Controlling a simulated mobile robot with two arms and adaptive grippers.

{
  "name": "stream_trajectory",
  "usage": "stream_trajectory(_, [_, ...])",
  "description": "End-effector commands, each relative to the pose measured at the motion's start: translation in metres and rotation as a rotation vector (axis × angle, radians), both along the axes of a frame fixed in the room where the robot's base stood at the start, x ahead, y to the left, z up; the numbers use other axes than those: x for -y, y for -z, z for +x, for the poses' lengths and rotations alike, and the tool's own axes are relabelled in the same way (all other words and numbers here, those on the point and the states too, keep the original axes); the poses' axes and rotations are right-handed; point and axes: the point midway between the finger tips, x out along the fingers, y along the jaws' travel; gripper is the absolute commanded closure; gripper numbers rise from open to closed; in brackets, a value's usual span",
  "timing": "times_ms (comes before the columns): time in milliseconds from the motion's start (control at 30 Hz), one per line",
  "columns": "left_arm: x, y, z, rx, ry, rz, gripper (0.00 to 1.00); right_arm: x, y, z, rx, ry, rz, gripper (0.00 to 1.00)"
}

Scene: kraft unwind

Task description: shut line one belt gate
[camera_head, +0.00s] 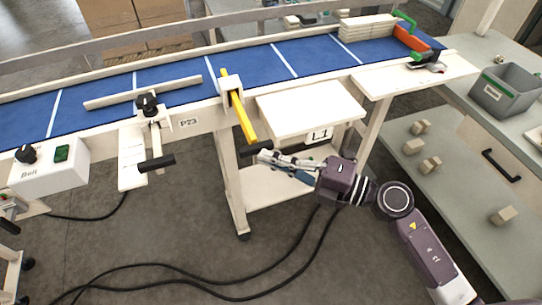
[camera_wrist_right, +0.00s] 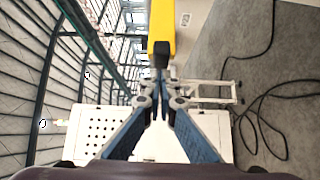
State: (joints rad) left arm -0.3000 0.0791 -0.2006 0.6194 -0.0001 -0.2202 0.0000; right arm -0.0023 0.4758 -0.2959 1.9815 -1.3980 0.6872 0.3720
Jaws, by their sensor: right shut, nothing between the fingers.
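The belt gate (camera_head: 243,118) is a yellow bar in a white bracket at the front edge of the blue belt (camera_head: 180,78). The bar slants from over the belt out past its front edge, ending in a black grip (camera_head: 257,148). In the right wrist view the yellow bar (camera_wrist_right: 162,22) and black grip (camera_wrist_right: 160,48) are straight ahead. My right gripper (camera_head: 264,156) is shut and empty, its fingertips (camera_wrist_right: 160,86) close to the black grip; I cannot tell whether they touch. My left gripper is not in view.
A white tray marked L1 (camera_head: 310,108) juts out right of the gate, close above my right arm. Left are a guide with a black handle (camera_head: 157,163) and a control box (camera_head: 48,166). A grey bin (camera_head: 503,97) stands on the right bench. Cables (camera_head: 190,285) lie on the floor.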

Motion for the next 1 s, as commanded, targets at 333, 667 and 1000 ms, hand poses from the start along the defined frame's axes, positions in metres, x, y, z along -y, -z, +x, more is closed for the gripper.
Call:
stream_trajectory(333, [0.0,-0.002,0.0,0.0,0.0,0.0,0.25,-0.004,-0.001,0.015,0.002,0.001,0.001,1.0])
stream_trajectory(667, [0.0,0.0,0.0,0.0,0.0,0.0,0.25,-0.026,0.0,0.083,0.004,0.002,0.001,1.0])
stream_trajectory(1000, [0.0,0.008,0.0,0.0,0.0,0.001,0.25,-0.04,0.0,0.123,0.0,0.001,0.0,1.0])
